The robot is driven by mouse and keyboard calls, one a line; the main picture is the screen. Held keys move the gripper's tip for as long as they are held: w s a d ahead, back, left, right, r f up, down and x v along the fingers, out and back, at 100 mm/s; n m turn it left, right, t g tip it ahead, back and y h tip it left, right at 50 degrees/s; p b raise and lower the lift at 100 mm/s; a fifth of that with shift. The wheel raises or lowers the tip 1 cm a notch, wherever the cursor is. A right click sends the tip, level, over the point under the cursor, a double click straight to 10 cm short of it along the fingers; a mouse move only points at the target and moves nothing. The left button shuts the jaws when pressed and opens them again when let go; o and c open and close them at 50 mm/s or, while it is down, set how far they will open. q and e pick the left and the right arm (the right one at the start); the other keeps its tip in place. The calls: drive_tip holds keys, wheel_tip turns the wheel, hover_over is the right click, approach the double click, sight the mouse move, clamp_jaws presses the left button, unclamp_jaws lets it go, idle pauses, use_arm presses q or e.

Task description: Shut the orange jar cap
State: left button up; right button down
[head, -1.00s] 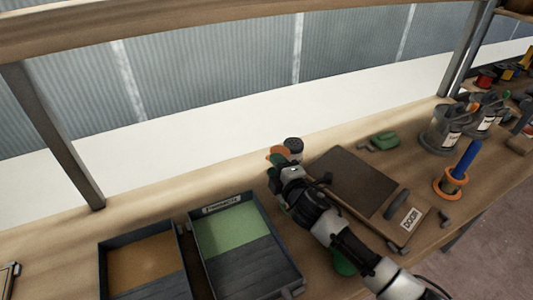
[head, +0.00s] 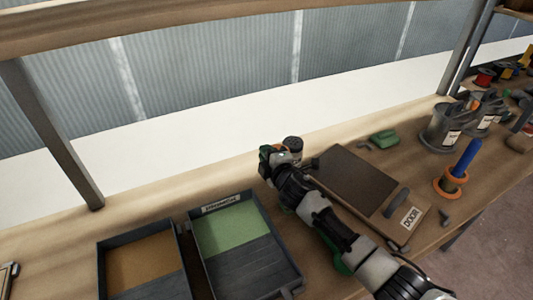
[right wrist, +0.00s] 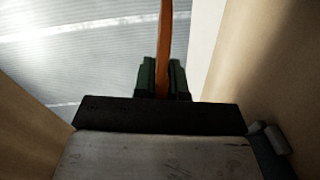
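The orange jar cap (right wrist: 165,45) shows edge-on in the right wrist view, as a thin upright strip between the two green fingertips. My right gripper (right wrist: 163,80) appears shut on it, with a finger against each face. In the head view my right gripper (head: 267,154) is at the back of the bench, just left of a small dark-topped jar (head: 292,144). There the gripper hides most of the cap, and I cannot tell how the cap joins the jar. My left gripper is not in view.
A brown board (head: 355,180) with a dark handle lies right of my arm. A green-floored tray (head: 240,232) and a brown-floored tray (head: 145,258) stand at the front left. A green object (head: 384,139) and grey pots (head: 440,130) are further right. The back left bench is clear.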

idle(0.3)
drive_tip(key=shift+w+d+r+m+g+p, duration=0.2)
drive_tip(key=shift+r+m+g+p, duration=0.55)
drive_tip(key=shift+p, duration=1.4)
drive_tip(key=shift+w+d+r+m+g+p, duration=0.25)
drive_tip(key=shift+r+m+p, duration=0.3)
drive_tip(key=shift+m+p, duration=1.05)
drive_tip(key=shift+w+d+r+m+g+p, duration=0.2)
drive_tip(key=shift+r+m+g+p, duration=0.35)
drive_tip(key=shift+p, duration=2.1)
drive_tip(key=shift+r, duration=0.1)
drive_tip(key=c, duration=1.2)
unclamp_jaws()
drive_tip(key=shift+s, duration=0.1)
drive_tip(key=v, duration=1)
drive_tip(key=shift+s+d, duration=0.25)
drive_tip(key=shift+d, duration=0.05)
